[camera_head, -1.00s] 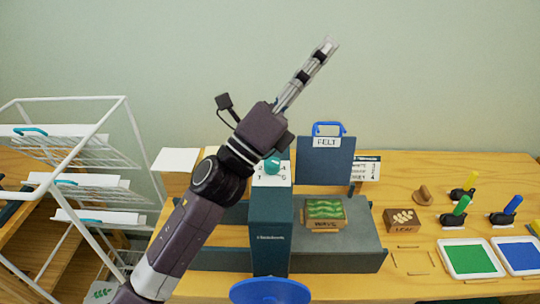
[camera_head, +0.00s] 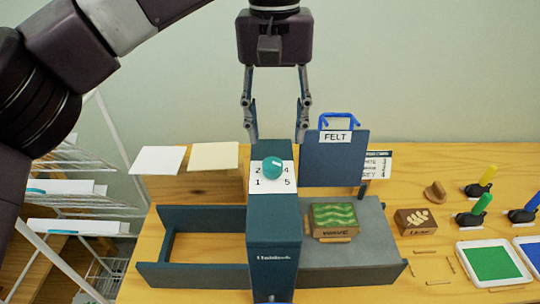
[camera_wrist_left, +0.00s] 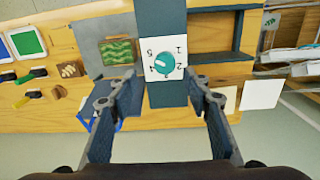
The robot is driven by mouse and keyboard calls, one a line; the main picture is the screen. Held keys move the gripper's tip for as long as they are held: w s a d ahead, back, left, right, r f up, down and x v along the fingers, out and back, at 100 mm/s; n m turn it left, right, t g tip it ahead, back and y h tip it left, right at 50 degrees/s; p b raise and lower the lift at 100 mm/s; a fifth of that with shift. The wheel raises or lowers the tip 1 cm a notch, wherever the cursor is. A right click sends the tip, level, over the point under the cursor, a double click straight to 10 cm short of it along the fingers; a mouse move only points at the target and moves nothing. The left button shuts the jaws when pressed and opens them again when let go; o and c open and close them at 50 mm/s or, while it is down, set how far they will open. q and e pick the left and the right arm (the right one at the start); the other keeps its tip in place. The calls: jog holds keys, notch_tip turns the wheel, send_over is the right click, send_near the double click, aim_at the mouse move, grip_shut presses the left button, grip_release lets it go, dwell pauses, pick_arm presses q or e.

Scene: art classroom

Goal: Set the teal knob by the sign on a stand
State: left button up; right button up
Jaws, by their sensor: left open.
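The teal knob (camera_head: 272,167) sits on a white number plate (camera_head: 261,184) on top of the dark teal press column (camera_head: 273,232). The digits 2, 1, 4 and 5 show around it; its pointing direction is unclear. In the left wrist view the knob (camera_wrist_left: 162,63) lies ahead between the fingers. My left gripper (camera_head: 277,138) is open and empty, pointing down above and behind the knob, apart from it. The sign on a stand (camera_head: 378,164) is partly hidden behind the blue FELT panel (camera_head: 333,163); its text is only partly readable. My right gripper is not in view.
A green-topped WAVE block (camera_head: 333,216) lies on the press's grey bed (camera_head: 362,258). A LEAF block (camera_head: 416,222), stamp handles and ink pads (camera_head: 493,263) stand at the right. A white wire rack (camera_head: 75,200) is at the left. The FELT panel stands close beside my gripper.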

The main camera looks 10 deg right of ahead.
aim_at(272, 162)
pick_arm(q)
jog(key=shift+w+a, duration=0.1)
jog(key=shift+a, duration=0.2)
jog(key=shift+f, duration=0.35)
notch_tip(272, 162, down, 7)
jog(key=shift+r+p, duration=0.15)
jog(key=shift+p, duration=0.2)
jog(key=c, duration=1.2)
